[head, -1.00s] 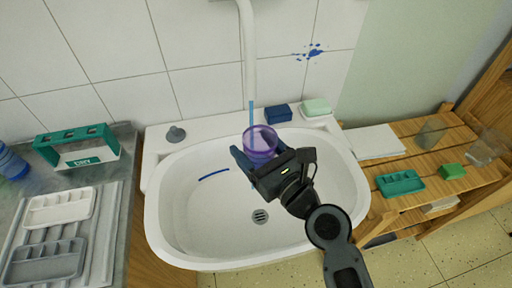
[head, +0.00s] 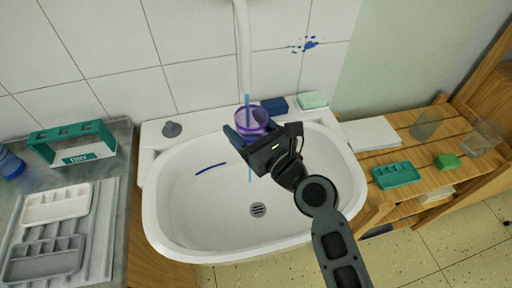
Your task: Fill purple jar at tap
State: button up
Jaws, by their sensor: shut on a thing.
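The purple jar (head: 252,121) is a see-through purple cup, held over the back part of the white sink (head: 185,215). My gripper (head: 246,134) is shut on the jar, with a blue finger showing at its left side. The white tap pipe (head: 242,45) comes down the tiled wall above the jar. A thin blue water stream (head: 247,100) runs from the tap down to the jar's mouth. Blue also shows below the jar, toward the drain (head: 257,209). The level inside the jar cannot be made out.
A grey plug (head: 172,129), a dark blue block (head: 274,105) and a pale green soap (head: 313,99) lie on the sink's back ledge. A wooden shelf (head: 424,150) with glasses and a green tray stands right. Trays (head: 56,203) and a green holder (head: 72,146) are left.

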jog(key=shift+w+a, duration=0.25)
jog(key=shift+w, duration=0.6)
jog(key=shift+w+a, duration=0.25)
jog(key=shift+w, duration=0.6)
dwell(6.3)
